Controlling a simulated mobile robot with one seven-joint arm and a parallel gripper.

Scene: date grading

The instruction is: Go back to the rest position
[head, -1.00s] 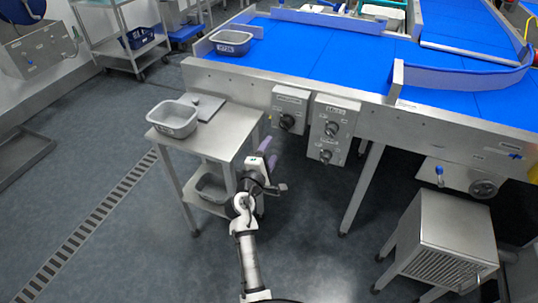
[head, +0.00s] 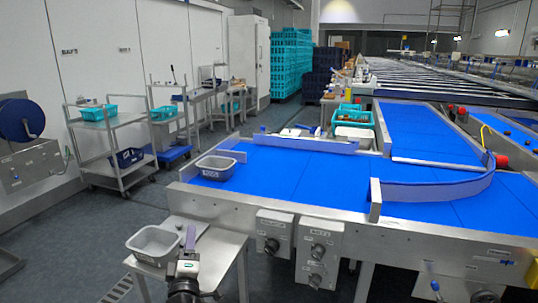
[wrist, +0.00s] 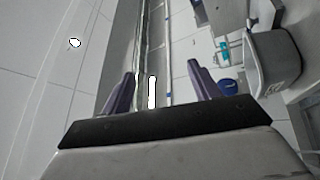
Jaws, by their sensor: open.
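My gripper (wrist: 160,88) is open and empty, with its two purple fingers spread apart in the wrist view. In the head view my gripper (head: 190,240) is at the bottom, in front of the small steel table (head: 218,255). Its fingers point up and away, and only part of the arm below it shows. Nothing is between the fingers.
A grey tub (head: 154,246) stands on the small table, just left of my gripper in the picture. Another grey tub (head: 215,168) sits on the blue conveyor (head: 300,175). Control boxes (head: 318,252) hang on the conveyor's front. A steel trolley (head: 118,150) stands at left.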

